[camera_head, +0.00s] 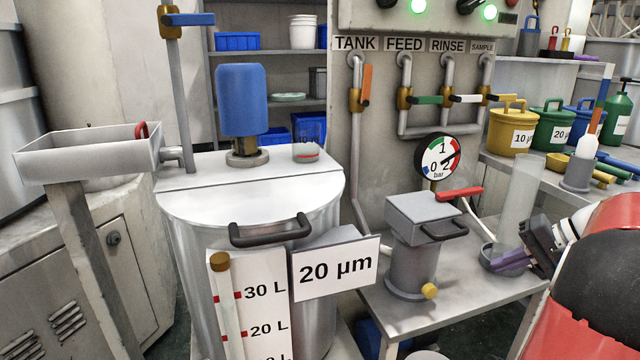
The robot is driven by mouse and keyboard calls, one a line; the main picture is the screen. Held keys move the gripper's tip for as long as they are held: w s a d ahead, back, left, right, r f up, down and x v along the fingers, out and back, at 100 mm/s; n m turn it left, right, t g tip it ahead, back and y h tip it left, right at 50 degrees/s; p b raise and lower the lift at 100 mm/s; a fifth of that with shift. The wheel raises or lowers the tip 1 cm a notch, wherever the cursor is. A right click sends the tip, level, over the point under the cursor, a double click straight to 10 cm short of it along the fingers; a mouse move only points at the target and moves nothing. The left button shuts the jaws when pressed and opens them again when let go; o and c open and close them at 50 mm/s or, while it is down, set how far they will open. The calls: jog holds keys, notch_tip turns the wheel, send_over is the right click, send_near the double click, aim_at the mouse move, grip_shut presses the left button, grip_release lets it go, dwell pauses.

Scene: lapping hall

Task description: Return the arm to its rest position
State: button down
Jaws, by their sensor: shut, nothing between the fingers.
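My arm, with red and black shells, enters at the lower right of the head view. My gripper (537,246) is dark and reaches left over the grey side table. It is shut, with nothing seen held in it. The arm's farther links are cut off by the frame edge.
A steel tank (190,250) with a "20 µm" plate (335,268) fills the middle. A grey filter housing (412,265) with a gauge (440,155) and red lever stands left of my gripper. Yellow (510,135), green and blue cans, plus a green bottle (615,112), stand on the right bench.

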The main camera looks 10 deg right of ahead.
jog(key=s+a+n+g+h, duration=0.1)
jog(key=a+n+g+h, duration=0.2)
jog(key=a, duration=1.7)
jog(key=s+a+f+n+t+h, duration=0.1)
jog(key=s+a+f+n, duration=0.1)
jog(key=s+a, duration=0.4)
jog(key=s+a+f+n+t+h, duration=0.1)
jog(key=s+a+f+n+h, duration=0.1)
jog(key=s+a+n, duration=0.2)
jog(key=s+a, duration=0.1)
jog(key=a, duration=0.1)
jog(key=shift+s+a, duration=0.35)
